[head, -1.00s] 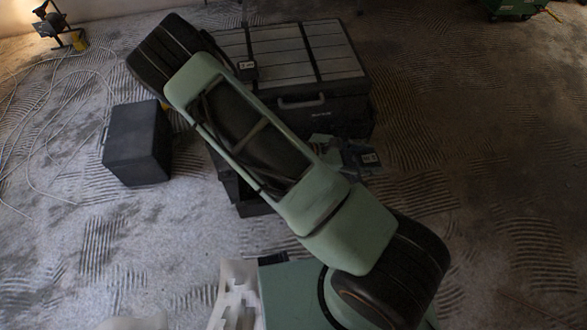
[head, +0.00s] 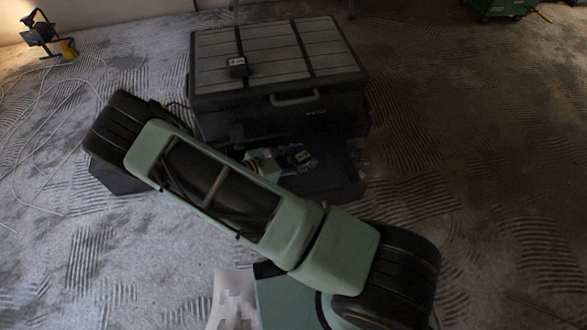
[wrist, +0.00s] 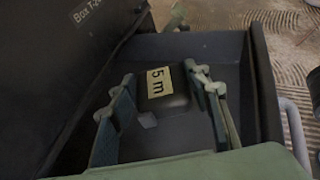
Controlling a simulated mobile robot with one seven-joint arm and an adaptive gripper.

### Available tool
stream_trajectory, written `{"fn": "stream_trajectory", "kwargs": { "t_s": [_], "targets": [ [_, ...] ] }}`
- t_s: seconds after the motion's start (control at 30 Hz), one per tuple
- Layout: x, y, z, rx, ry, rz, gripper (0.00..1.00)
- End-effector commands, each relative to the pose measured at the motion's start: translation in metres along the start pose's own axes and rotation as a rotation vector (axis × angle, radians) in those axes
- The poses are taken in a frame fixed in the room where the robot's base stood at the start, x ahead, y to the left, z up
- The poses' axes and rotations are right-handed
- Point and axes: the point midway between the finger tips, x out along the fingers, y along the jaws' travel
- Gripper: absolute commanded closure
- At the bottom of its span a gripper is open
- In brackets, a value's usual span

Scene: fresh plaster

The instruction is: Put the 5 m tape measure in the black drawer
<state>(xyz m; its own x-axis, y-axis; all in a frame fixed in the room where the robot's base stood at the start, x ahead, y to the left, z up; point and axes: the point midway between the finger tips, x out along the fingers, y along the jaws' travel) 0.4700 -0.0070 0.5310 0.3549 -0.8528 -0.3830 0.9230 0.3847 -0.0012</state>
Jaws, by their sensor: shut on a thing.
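The 5 m tape measure (wrist: 166,101) is a small dark block with a pale "5 m" label. In the wrist view it sits between the two fingers of my gripper (wrist: 158,84), which is shut on it. It also shows in the head view (head: 301,157), beside my gripper (head: 266,160). The black drawer (wrist: 262,85) is open below and around the tape measure in the wrist view. In the head view the drawer (head: 343,184) juts out from the front of the black chest (head: 340,110). I cannot tell whether the tape measure touches the drawer floor.
A small dark labelled block (head: 237,66) lies on the chest's slatted lid (head: 285,45). A dark box (head: 112,178) at left is mostly hidden by my arm. A work lamp (head: 40,33) and pale cables are at the far left.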

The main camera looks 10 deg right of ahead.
Motion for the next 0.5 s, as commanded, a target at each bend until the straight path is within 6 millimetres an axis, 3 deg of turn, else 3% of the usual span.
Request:
{"fn": "stream_trajectory", "kwargs": {
  "t_s": [0.1,0.37,0.5],
  "targets": [
    [-0.001,0.008,-0.017,0.002,-0.002,-0.001,0.86],
    [-0.004,0.017,-0.034,0.002,-0.002,-0.002,0.86],
    [0.005,0.017,-0.055,0.000,-0.003,-0.002,0.86]
  ]
}}
